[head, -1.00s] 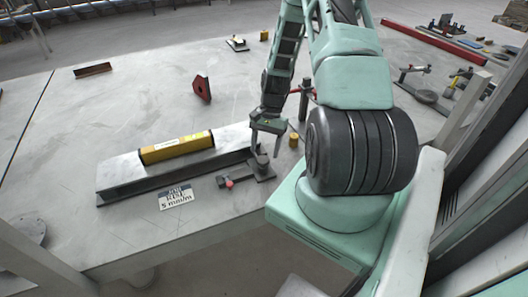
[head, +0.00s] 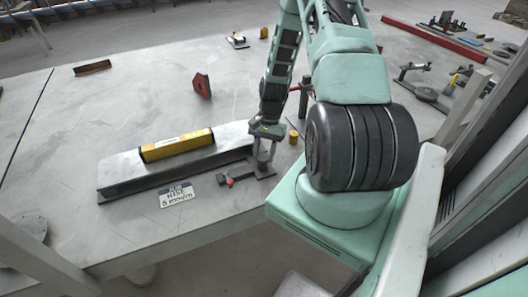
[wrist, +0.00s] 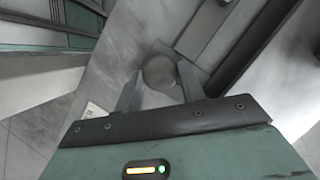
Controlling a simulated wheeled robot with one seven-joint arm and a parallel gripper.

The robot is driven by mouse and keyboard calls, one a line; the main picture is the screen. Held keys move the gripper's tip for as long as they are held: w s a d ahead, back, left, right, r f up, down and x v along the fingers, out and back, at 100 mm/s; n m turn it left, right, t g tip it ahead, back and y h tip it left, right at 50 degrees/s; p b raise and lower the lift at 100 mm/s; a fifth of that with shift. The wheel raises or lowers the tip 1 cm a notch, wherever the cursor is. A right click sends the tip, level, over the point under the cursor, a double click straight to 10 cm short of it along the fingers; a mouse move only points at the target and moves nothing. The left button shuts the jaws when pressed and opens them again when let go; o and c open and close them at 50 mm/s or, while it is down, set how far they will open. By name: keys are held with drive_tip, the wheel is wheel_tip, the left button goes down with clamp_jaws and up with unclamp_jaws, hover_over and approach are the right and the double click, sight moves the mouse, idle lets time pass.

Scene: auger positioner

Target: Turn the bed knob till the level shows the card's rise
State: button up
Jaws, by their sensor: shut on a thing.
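The yellow level (head: 178,145) lies along the top of the long grey metal bed (head: 120,175) on the table. Its bubble is too small to read. The card (head: 177,194) lies in front of the bed; its print seems to say a rise of 5 mm/m. My gripper (head: 264,162) points down at the bed's right end, its fingers shut on the bed knob. In the wrist view the round grey knob (wrist: 160,71) sits between the two fingers (wrist: 160,88). In the head view the fingers mostly hide the knob.
A small dark fitting with a red tip (head: 229,181) lies beside the knob. A small brass cylinder (head: 293,137) stands right of my gripper. The table's left part is largely clear.

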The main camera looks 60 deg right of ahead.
drive_tip(key=n, duration=0.1)
drive_tip(key=n+g, duration=0.1)
drive_tip(key=n, duration=0.1)
drive_tip(key=shift+w+n+h, duration=0.2)
drive_tip(key=shift+n+h, duration=0.1)
drive_tip(key=shift+w+a+n+g+h+b, duration=0.1)
drive_tip(key=shift+n+g+h+b, duration=0.2)
drive_tip(key=shift+n, duration=0.75)
drive_tip(key=shift+n+g+h+b, duration=0.2)
drive_tip(key=shift+n+g, duration=0.1)
drive_tip(key=shift+n, duration=0.75)
drive_tip(key=o, duration=0.9)
drive_tip(key=shift+o, duration=0.2)
drive_tip(key=shift+r, duration=0.1)
drive_tip(key=b+v, duration=0.3)
drive_tip(key=v, duration=1.4)
drive_tip(key=shift+w, duration=0.2)
